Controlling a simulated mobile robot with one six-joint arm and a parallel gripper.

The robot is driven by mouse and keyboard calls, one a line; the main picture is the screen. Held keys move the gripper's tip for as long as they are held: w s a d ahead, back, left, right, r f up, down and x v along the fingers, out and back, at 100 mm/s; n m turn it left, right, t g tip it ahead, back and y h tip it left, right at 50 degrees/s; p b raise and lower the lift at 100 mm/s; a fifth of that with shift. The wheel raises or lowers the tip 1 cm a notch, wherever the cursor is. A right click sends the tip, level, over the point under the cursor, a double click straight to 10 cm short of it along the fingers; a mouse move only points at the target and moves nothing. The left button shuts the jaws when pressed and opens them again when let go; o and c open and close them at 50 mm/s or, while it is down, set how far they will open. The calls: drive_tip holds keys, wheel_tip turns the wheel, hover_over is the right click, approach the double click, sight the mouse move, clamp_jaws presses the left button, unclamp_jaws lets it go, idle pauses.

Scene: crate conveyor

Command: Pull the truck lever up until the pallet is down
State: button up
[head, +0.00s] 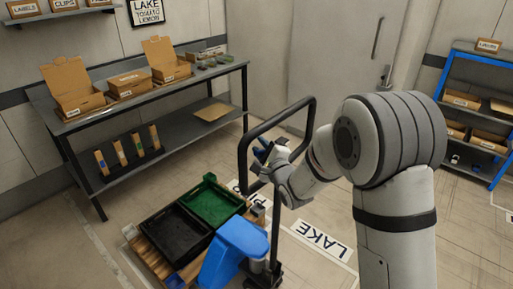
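The blue pallet truck (233,256) stands at the lower middle, with its tall black looped handle (243,160) upright. The pallet (142,247) is wooden and carries a black crate (174,237) and a green crate (211,202). I cannot tell whether the pallet rests on the floor or is raised. My gripper (263,153) is inside or just beside the handle loop in the picture, small and partly hidden by its own wrist. The truck lever cannot be made out apart from the gripper and handle. Whether the fingers hold anything is unclear.
A dark workbench (222,68) with open cartons stands along the left wall. A blue shelf (466,75) with boxes is at the right. A floor sign reading LAKE (321,240) lies right of the truck. The floor near the door is mostly free.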

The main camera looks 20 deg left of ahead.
drive_tip(key=shift+o, duration=1.3)
drive_tip(key=shift+a, duration=0.1)
drive_tip(key=b+v, duration=0.2)
drive_tip(key=v, duration=0.6)
drive_tip(key=shift+b, duration=0.3)
drive_tip(key=shift+w, duration=0.1)
